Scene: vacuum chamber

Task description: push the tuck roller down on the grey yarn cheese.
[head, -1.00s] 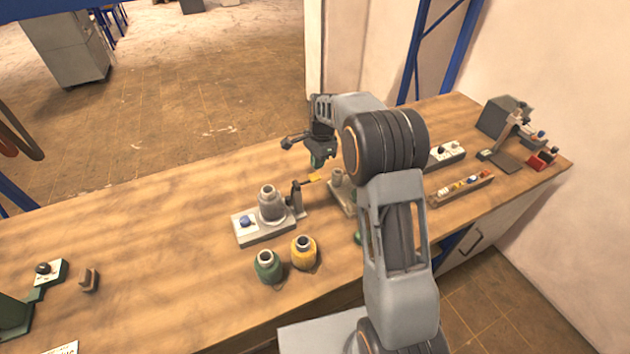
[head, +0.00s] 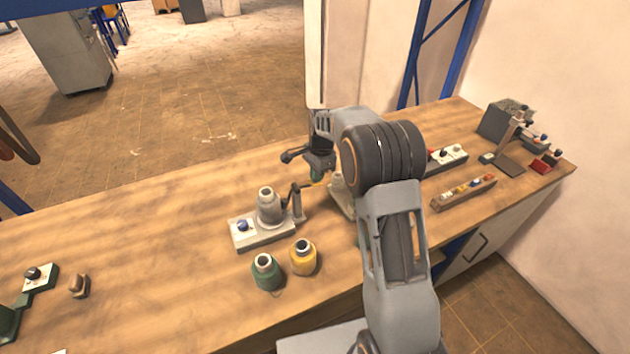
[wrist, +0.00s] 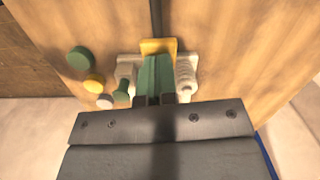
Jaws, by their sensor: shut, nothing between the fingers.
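A grey yarn cheese (head: 269,207) stands upright on a pale base with a blue knob (head: 243,226) in the head view. Beside it on the right is a post (head: 298,204) with a dark lever arm and a yellow end, which I take as the tuck roller's lever. My gripper (head: 318,176) is shut and empty, at or just over the yellow end; contact cannot be told. In the wrist view my green fingers (wrist: 154,80) are together, close to the yellow piece (wrist: 157,46). The roller itself is not clear.
Green (head: 266,272) and yellow (head: 303,257) cones stand in front of the base. A second pale fixture (head: 341,196) stands right of my gripper, partly behind my arm. A wooden rack (head: 464,193) lies farther right. The bench's left middle is clear.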

